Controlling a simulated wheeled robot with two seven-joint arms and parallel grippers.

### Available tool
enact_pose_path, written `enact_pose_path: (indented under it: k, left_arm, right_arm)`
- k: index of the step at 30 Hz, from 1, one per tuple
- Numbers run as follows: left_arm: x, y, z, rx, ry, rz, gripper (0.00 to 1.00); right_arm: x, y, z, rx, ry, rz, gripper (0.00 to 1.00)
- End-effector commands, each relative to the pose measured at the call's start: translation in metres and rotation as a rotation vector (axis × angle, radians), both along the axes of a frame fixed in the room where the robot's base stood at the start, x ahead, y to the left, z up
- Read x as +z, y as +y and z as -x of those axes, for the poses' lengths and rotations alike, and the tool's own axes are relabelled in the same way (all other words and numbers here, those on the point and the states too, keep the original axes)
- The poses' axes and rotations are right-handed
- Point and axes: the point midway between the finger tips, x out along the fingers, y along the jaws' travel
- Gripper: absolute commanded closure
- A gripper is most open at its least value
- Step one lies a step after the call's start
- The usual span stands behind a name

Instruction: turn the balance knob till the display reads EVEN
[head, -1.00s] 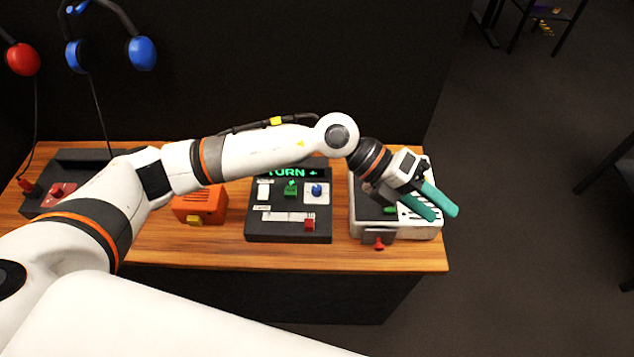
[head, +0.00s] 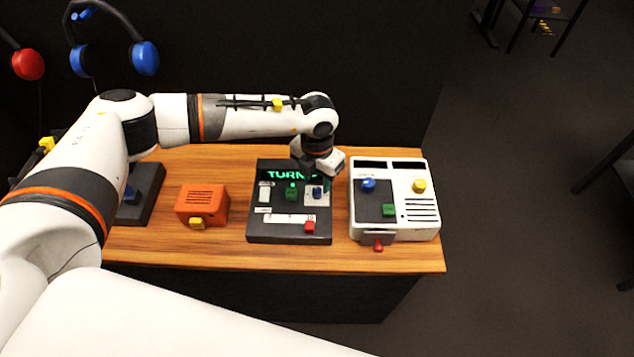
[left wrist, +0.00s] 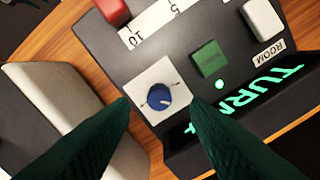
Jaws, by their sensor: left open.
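The black panel (head: 265,232) stands on the wooden bench. Its display (head: 285,175) shows green TURN, and the end of the line is hidden by my gripper. The blue knob (head: 317,191) sits on a white plate at the panel's right. In the left wrist view the blue knob (left wrist: 157,97) has a white pointer mark and shows between and ahead of my fingertips. I cannot read a label for it. My left gripper (head: 318,181) is open and empty, pointing down close over the knob. Its green fingers are spread on either side, with no clear contact. My right gripper is not in view.
On the same panel are a green button (head: 291,194), a white switch (head: 265,194) and a red slider (head: 310,227). A white box (head: 413,229) with knobs stands close at the right. An orange box (head: 203,203) stands to the left. Headphones (head: 144,58) hang behind.

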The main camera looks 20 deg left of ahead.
Motion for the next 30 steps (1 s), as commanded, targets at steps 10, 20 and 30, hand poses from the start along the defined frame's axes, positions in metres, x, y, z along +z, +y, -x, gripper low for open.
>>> enact_pose_path:
  k: [10,20,30]
  left_arm:
    - [-0.033,0.000,0.000,-0.001,0.000,0.001,0.57]
    - [-0.034,0.000,0.000,-0.001,-0.001,0.001,0.69]
    - [-0.034,0.000,0.000,-0.006,-0.001,0.001,1.00]
  right_arm:
    - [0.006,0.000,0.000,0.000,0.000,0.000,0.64]
    - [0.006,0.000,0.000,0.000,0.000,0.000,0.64]
    - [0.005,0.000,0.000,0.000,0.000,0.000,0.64]
